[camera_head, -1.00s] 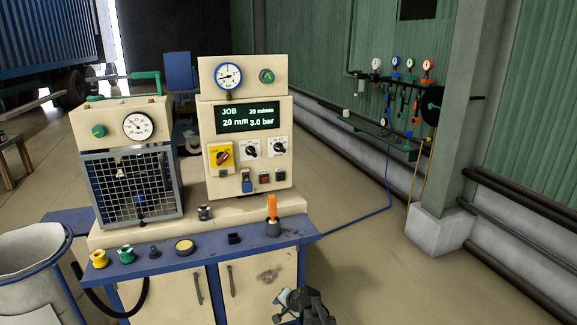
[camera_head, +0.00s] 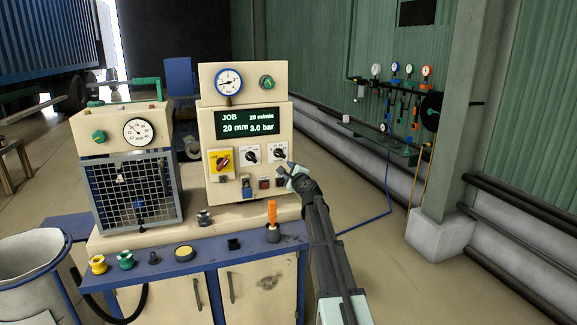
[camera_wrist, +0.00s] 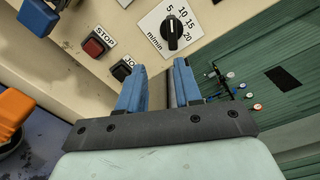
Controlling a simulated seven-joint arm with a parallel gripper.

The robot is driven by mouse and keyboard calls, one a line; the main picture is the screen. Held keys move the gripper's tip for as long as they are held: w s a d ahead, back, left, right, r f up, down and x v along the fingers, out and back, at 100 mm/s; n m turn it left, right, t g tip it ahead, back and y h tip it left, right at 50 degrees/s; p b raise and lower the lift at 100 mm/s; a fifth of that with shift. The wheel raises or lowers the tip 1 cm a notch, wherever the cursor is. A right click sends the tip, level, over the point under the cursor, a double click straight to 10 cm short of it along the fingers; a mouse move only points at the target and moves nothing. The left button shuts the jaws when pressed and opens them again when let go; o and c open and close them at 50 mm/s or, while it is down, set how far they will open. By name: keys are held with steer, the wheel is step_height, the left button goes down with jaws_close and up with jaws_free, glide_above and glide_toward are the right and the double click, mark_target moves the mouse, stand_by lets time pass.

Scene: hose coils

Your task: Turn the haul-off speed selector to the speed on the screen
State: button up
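The screen (camera_head: 247,121) on the cream control panel reads JOB, what looks like 20 m/min, 20 mm and 3.0 bar. The haul-off speed selector (camera_head: 279,154) is the right one of two black knobs on white plates. In the wrist view this knob (camera_wrist: 173,32) has a dial marked 5, 10, 15, 20 and m/min; I cannot tell surely which mark it points to. My gripper (camera_head: 288,169) is just below and right of the selector, apart from it. In the wrist view its blue fingers (camera_wrist: 158,82) are open with nothing between them.
A red STOP button (camera_wrist: 95,46) and a JOG button (camera_wrist: 123,69) lie close to my fingers. A blue switch (camera_head: 246,186) and an orange-handled tool (camera_head: 271,215) are left of my arm. A yellow plate with a red knob (camera_head: 221,160) is further left.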

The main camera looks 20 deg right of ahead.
mark_target(281, 155)
steer(key=shift+m, duration=0.4)
steer(key=shift+w+r, duration=0.35)
steer(key=shift+w, duration=1.05)
steer(key=shift+w+r, duration=0.35)
steer(key=shift+w, duration=1.1)
steer(key=shift+w+r, duration=0.35)
steer(key=shift+w, duration=1.05)
steer(key=shift+w, duration=0.2)
steer(key=shift+c, duration=0.3)
